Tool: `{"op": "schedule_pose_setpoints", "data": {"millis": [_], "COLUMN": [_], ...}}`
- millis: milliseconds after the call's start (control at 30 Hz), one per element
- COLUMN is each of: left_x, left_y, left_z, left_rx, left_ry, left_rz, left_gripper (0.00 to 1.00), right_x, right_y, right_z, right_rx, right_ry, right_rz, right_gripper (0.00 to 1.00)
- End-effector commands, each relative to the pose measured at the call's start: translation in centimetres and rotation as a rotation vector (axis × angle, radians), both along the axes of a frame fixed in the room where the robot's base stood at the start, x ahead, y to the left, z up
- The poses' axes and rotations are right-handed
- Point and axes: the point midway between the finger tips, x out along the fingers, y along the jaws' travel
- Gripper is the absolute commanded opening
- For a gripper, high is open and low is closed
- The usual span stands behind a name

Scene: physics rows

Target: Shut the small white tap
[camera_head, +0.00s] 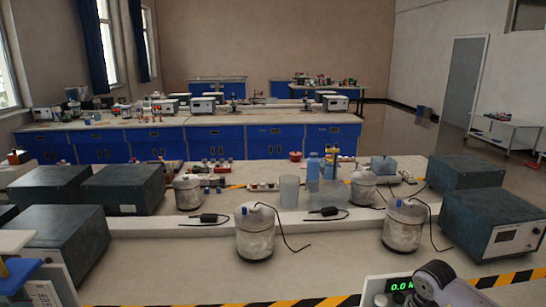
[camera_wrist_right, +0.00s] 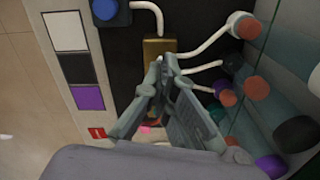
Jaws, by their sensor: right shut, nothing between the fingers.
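In the right wrist view my right gripper (camera_wrist_right: 163,64) is shut and empty. Its fingertips are in front of a brass-coloured upright block (camera_wrist_right: 152,47); I cannot tell whether they touch it. A curved white spout or lever (camera_wrist_right: 150,8) is just above the block, beside a blue knob (camera_wrist_right: 110,10). More thin white curved pieces (camera_wrist_right: 207,48) reach right toward coloured round knobs (camera_wrist_right: 244,26). I cannot tell for sure which white piece is the small tap; the fingers hide part of this area. My left gripper is not in view.
In the wrist view, a panel with white, black and purple squares (camera_wrist_right: 66,32) is at the left. In the head view, benches carry dark boxes (camera_head: 492,222), metal pots (camera_head: 255,232) with cables, and beakers (camera_head: 289,192). A green display (camera_head: 400,285) is beside my arm.

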Motion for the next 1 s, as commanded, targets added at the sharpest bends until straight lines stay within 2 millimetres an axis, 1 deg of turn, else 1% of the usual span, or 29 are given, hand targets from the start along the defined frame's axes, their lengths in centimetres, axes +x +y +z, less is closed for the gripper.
{"op": "schedule_pose_setpoints", "data": {"millis": [100,200,300,633,733,1000], "left_x": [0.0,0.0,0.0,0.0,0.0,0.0], "left_y": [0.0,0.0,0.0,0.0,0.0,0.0], "left_z": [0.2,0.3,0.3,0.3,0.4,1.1], "left_rx": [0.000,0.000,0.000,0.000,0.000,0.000], "left_ry": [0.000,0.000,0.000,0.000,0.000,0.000], "left_rz": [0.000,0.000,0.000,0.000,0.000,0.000], "left_gripper": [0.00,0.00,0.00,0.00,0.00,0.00], "right_x": [0.0,0.0,0.0,0.0,0.0,0.0], "right_y": [0.0,0.0,0.0,0.0,0.0,0.0], "right_z": [0.1,0.1,0.1,0.0,0.1,0.1], "right_rx": [0.000,0.000,0.000,-0.001,-0.001,-0.001], "right_ry": [0.000,-0.001,-0.001,-0.001,-0.001,0.000], "right_rz": [-0.164,-0.284,-0.355,-0.379,-0.440,-0.815], "right_gripper": [0.00,0.00,0.00,0.00,0.00,0.00]}}
